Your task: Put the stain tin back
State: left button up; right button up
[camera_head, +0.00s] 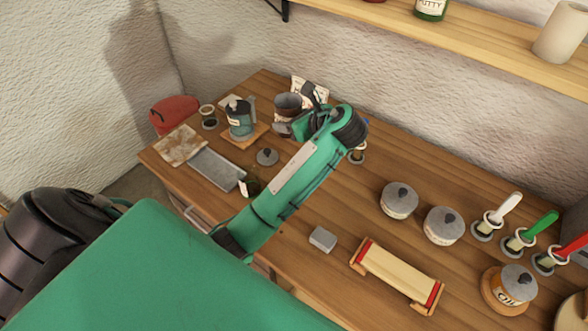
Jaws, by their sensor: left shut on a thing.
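My left gripper (284,128) is at the back of the bench, past the end of my green forearm, which partly hides it. It is shut on a dark brown open tin (288,103), which looks like the stain tin; its label cannot be read. Whether the tin touches the bench cannot be told. A loose grey lid with a dark knob (267,156) lies on the bench in front of it. My right gripper is not in view.
A teal jug-like pot (241,119) stands left of the gripper, and a white bag (314,90) behind it. Lidded grey tins (398,200), a clamped lath (397,273), a grey block (323,239), brushes (496,215) and a labelled tin (510,287) stand to the right.

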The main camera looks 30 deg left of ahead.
pick_arm(q)
notch_tip(320, 180, down, 14)
jog(key=shift+r+p, duration=0.1)
jog(key=shift+p, duration=0.75)
notch_tip(320, 180, down, 4)
jog(key=shift+f, duration=0.45)
jog(key=shift+f, duration=0.1)
jog(key=o, duration=1.1)
jog(key=shift+o, duration=0.2)
jog(key=b+v, duration=0.1)
jog(key=v, duration=1.1)
jog(key=shift+b, duration=0.3)
